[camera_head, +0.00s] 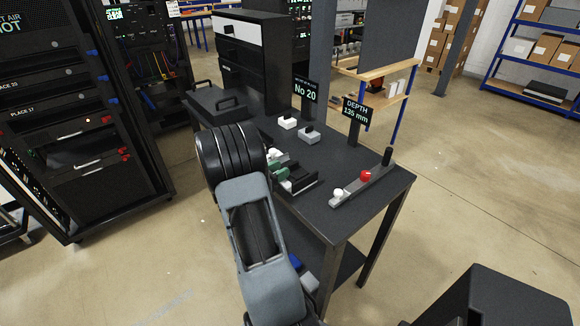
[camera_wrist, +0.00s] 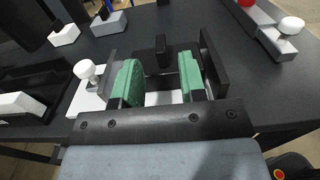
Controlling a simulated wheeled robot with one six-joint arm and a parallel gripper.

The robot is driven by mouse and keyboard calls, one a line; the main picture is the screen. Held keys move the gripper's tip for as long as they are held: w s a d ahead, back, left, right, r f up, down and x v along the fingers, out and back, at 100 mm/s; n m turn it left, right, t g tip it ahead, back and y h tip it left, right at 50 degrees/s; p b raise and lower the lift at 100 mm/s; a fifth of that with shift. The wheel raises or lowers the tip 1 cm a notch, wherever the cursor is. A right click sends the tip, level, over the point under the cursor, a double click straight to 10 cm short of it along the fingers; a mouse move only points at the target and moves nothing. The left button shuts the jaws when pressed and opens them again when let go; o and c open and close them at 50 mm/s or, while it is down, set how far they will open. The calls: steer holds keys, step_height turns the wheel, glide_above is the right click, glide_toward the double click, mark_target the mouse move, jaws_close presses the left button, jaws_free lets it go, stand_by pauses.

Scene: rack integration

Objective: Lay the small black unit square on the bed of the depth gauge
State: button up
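My gripper (camera_wrist: 158,75) points down over a small fixture on the dark table. Its two green fingers stand apart, and the fixture is between a white-knobbed block (camera_wrist: 88,78) on the left and an upright black plate (camera_wrist: 215,60) on the right. Between the fingers are a dark area and a pale patch (camera_wrist: 162,98). I cannot tell whether the black unit is gripped there. A black post (camera_wrist: 162,46) stands just beyond. In the head view my gripper (camera_head: 283,170) is low at the table's near side. The depth gauge's sign (camera_head: 357,112) reads 135 mm; its bed is not clearly identifiable.
A grey bar (camera_head: 350,192) with white and red knobs and a black upright lies on the right of the table. Two small knobbed blocks (camera_head: 308,136) stand behind my gripper. A "No 20" sign (camera_head: 305,92) and a black drawer cabinet (camera_head: 250,55) are at the back.

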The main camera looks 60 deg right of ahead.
steer(key=s+a+r+m+t+y, duration=0.1)
steer(key=a+m+t+y, duration=0.3)
steer(key=a, duration=1.5)
steer(key=s+a+r+m+t+y, duration=0.1)
steer(key=a+r+m+t+y, duration=0.2)
steer(key=a+m+y, duration=0.7)
steer(key=a+t+y, duration=0.2)
steer(key=a+y, duration=0.1)
steer(key=a, duration=0.6)
steer(key=shift+s+r+b, duration=0.25)
steer(key=shift+s+b, duration=0.05)
step_height(320, 180, up, 3)
steer(key=shift+f+p, duration=0.1)
steer(key=shift+p, duration=1.05)
